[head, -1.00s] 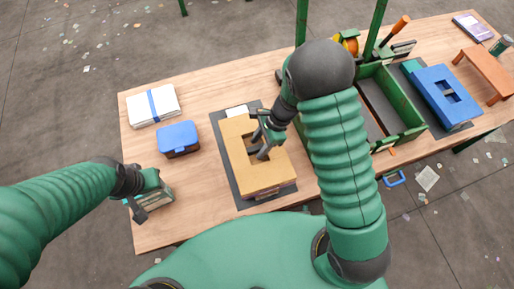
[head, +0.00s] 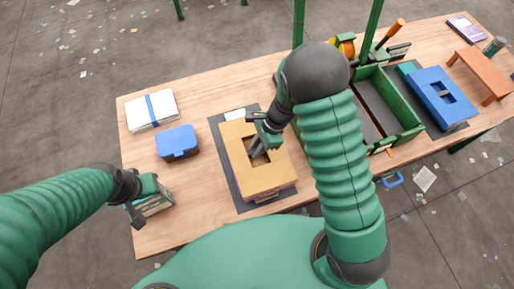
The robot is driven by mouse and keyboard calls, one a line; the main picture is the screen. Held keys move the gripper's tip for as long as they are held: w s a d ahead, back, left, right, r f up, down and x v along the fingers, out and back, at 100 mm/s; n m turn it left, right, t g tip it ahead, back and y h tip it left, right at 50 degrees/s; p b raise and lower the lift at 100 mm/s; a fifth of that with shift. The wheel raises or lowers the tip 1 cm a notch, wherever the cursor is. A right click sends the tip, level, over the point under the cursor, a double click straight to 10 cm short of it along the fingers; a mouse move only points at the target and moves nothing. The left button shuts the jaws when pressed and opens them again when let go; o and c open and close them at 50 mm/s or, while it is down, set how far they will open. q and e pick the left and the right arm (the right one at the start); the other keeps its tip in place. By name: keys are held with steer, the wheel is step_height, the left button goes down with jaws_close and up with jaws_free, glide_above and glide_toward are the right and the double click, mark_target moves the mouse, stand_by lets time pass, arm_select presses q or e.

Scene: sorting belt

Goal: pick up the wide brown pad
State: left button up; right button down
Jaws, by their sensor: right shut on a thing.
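A wide tan-brown block (head: 238,178), the only brown pad-like thing I make out, lies on a dark mat (head: 225,172) at the middle of the table. It has a rectangular opening in its top and darker and purple layers below its near edge. My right gripper (head: 256,151) reaches down at this opening and is shut on the brown pad; its fingertips are partly hidden. My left gripper (head: 140,211) hangs over the table's left front edge, away from the pad. A small grey-green boxy shape shows beside its fingers, and its jaws are unclear.
A blue box (head: 177,142) and a strapped white stack (head: 152,110) lie left of the mat. A green-walled tray (head: 408,134), a blue block with an opening (head: 428,88) and an orange bench (head: 478,71) stand to the right. My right arm hides part of the table.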

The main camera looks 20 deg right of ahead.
steer(key=r+p, duration=0.1)
steer(key=r, duration=0.1)
steer(key=a+r+p, duration=0.1)
steer(key=r+p, duration=0.1)
steer(key=b, duration=0.3)
glide_toward(269, 184)
steer(key=x, duration=0.5)
steer(key=s+p, duration=0.3)
steer(key=shift+s+r, duration=0.1)
steer(key=shift+r, duration=0.15)
steer(key=shift+d, duration=0.1)
